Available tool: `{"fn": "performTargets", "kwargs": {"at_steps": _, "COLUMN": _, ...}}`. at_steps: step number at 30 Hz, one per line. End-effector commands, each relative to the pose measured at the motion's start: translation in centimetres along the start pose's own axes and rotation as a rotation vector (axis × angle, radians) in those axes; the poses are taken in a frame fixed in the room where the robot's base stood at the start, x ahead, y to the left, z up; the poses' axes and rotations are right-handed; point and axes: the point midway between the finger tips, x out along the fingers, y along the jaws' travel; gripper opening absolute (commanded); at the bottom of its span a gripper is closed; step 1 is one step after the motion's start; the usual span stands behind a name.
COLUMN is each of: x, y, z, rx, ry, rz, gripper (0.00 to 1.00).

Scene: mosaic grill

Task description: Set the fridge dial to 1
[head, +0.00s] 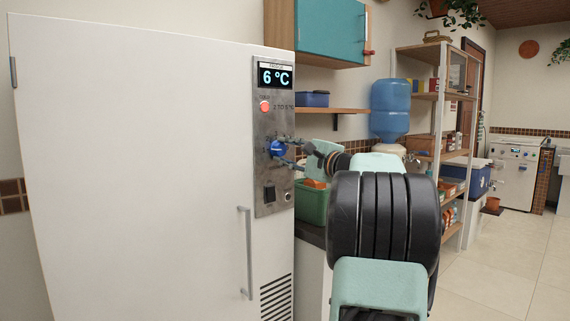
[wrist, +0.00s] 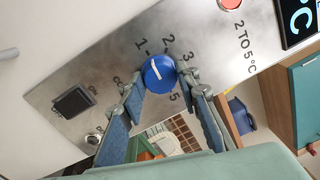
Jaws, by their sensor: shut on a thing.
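The blue fridge dial (head: 277,149) sits on the grey metal panel (head: 268,190) of the white fridge (head: 130,170). In the wrist view the dial (wrist: 163,82) has a white line on its face that points up-left, roughly toward the printed 1. The numbers 2, 3 and 5 also show around it. My gripper (wrist: 166,84) is shut on the dial, one finger on each side. In the head view my gripper (head: 285,150) reaches the panel from the right. The display (head: 275,76) reads 6 °C.
A red round light (head: 265,106) labelled 2 to 5 °C sits above the dial. A black switch (head: 270,192) and a lock lie below it. A green bin (head: 312,205) is on the counter right of the fridge.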

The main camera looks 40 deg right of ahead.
Motion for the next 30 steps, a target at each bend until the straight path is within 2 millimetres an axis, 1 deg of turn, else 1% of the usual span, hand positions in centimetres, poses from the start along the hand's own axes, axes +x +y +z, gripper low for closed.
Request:
{"fn": "performTargets", "kwargs": {"at_steps": 1, "x": -0.04, "y": 0.40, "z": -0.15, "rx": -0.017, "ry": -0.001, "rz": 0.002, "gripper": 0.06}}
{"fn": "performTargets", "kwargs": {"at_steps": 9, "x": 0.00, "y": 0.19, "z": -0.09, "rx": -0.067, "ry": -0.005, "rz": 0.003, "gripper": 0.06}}
{"fn": "performTargets", "kwargs": {"at_steps": 21, "x": 0.00, "y": 0.12, "z": -0.07, "rx": -0.071, "ry": -0.005, "rz": 0.003, "gripper": 0.06}}
{"fn": "performTargets", "kwargs": {"at_steps": 22, "x": 0.00, "y": 0.12, "z": -0.07, "rx": -0.071, "ry": -0.005, "rz": 0.003, "gripper": 0.33}}
{"fn": "performTargets", "kwargs": {"at_steps": 26, "x": 0.00, "y": 0.09, "z": -0.06, "rx": -0.070, "ry": -0.005, "rz": 0.003, "gripper": 0.47}}
{"fn": "performTargets", "kwargs": {"at_steps": 30, "x": 0.01, "y": 0.06, "z": -0.04, "rx": -0.069, "ry": -0.005, "rz": 0.002, "gripper": 0.48}}
